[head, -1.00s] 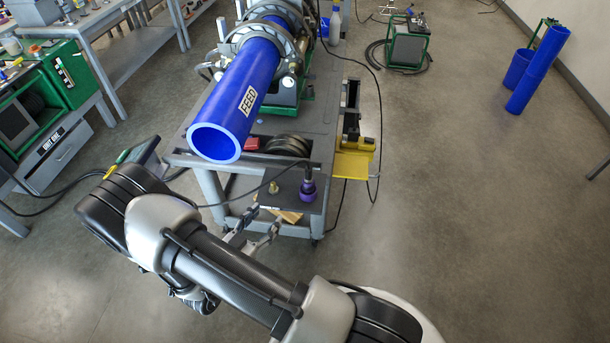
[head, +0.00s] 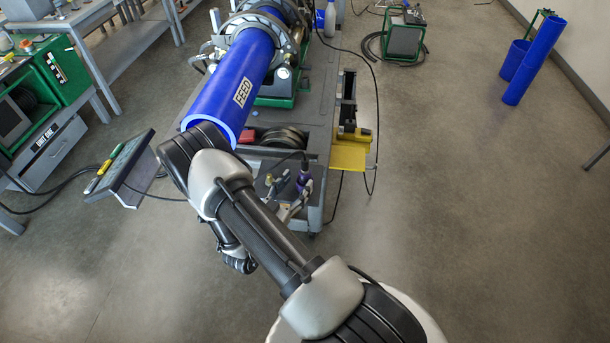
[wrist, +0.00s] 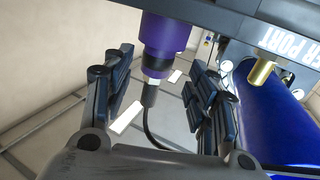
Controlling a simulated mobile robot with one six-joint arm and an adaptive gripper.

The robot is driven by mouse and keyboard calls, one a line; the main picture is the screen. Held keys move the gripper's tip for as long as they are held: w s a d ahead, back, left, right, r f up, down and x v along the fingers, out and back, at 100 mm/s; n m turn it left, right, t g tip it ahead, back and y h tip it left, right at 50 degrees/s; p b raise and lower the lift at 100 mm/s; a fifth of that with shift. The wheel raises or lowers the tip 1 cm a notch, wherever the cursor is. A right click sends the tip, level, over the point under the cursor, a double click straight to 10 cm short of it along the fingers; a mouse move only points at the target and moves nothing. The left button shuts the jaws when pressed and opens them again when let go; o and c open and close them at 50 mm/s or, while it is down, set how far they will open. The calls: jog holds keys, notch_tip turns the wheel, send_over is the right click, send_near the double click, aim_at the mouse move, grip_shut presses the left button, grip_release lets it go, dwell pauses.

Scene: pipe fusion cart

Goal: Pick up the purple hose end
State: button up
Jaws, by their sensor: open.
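The purple hose end (head: 304,180) is upright at the cart's front, with a black hose rising from it. In the wrist view the purple hose end (wrist: 165,36) is at the top centre, with a grey neck and the black hose below it. My gripper (head: 290,205) is close to it in the head view, partly hidden by my arm. In the wrist view my gripper (wrist: 152,88) is open, its dark fingers on either side of the hose end's line. The fingers look apart from it; I cannot tell the exact depth.
A brass fitting (wrist: 261,74) is right of the hose end, by a panel lettered "PORT" (wrist: 285,42). The large blue pipe (head: 236,88) lies on the cart above my arm. A tablet-like panel (head: 122,168) is at left.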

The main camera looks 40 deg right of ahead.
aim_at(302, 179)
jog(key=b+x, duration=0.1)
jog(key=x, duration=0.4)
jog(key=shift+s+d, duration=0.1)
jog(key=shift+s, duration=0.05)
jog(key=shift+c, duration=0.3)
jog(key=c, duration=1.2)
